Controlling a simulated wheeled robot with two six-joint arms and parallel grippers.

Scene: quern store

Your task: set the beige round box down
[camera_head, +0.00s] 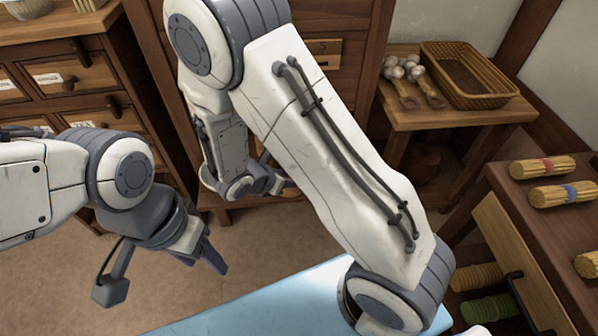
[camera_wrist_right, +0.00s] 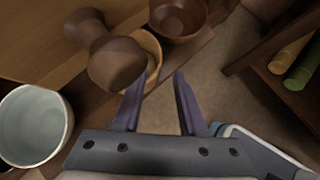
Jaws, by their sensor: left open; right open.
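In the right wrist view a beige round rim (camera_wrist_right: 155,52), perhaps the beige round box, shows on a wooden surface just beyond my right gripper (camera_wrist_right: 159,85). A brown pestle-like object hides much of it. The right gripper's two fingers are apart with nothing held between them. In the head view, the right gripper (camera_head: 279,183) is small and partly behind my arm, before the dark cabinet; the box cannot be made out there. My left gripper (camera_head: 203,258) is open and empty above the floor at the left.
In the right wrist view, a brown pestle-like object (camera_wrist_right: 115,58), a brown bowl (camera_wrist_right: 179,18) and a white cup (camera_wrist_right: 33,124) stand close by. In the head view, a side table (camera_head: 445,117) holds a wicker tray (camera_head: 468,75). An open drawer (camera_head: 505,255) juts out at right.

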